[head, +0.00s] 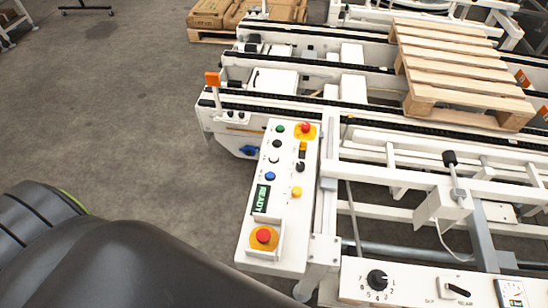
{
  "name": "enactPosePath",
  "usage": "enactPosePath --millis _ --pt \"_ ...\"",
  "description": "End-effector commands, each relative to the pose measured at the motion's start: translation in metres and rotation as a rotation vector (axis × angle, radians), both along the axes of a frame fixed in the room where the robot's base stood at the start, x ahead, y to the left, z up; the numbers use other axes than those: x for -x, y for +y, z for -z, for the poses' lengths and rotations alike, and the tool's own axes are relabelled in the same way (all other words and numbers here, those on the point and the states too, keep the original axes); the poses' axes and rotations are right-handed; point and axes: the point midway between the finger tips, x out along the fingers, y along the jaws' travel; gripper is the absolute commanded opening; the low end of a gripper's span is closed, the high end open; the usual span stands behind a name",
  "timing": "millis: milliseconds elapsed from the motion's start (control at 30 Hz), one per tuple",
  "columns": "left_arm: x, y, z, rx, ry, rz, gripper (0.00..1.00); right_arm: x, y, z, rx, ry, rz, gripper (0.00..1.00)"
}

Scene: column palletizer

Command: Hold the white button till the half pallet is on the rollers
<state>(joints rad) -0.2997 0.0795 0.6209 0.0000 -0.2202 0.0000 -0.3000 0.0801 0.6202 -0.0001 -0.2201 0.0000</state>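The white control panel (284,213) stands in the middle of the head view. The white button (274,159) appears as a small pale cap with a dark edge in the panel's left column, between a black button above and a blue one below. Nothing touches it. The half pallet (450,62), bare slatted wood, lies at the upper right across the dark chain tracks (390,125) of the white conveyor. I cannot clearly make out the rollers. Neither gripper shows; a dark part of my own body fills the lower left.
The panel also carries a green READY display (262,198) and a red emergency stop (263,235). A second panel with a black dial (377,280) is at the bottom right. A lever with a black knob (449,158) stands right. Open grey floor (110,120) lies left.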

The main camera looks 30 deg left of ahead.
Motion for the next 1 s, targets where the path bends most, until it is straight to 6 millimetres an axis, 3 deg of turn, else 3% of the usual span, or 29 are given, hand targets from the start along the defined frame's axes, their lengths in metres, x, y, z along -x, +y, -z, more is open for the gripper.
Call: enactPosePath --millis 233,633,1000 --pt "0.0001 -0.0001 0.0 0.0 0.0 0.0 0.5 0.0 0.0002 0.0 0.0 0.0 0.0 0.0" --pt "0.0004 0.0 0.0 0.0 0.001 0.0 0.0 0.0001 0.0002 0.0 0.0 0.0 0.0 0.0" --pt "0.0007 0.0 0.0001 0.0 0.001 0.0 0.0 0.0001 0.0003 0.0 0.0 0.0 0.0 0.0"
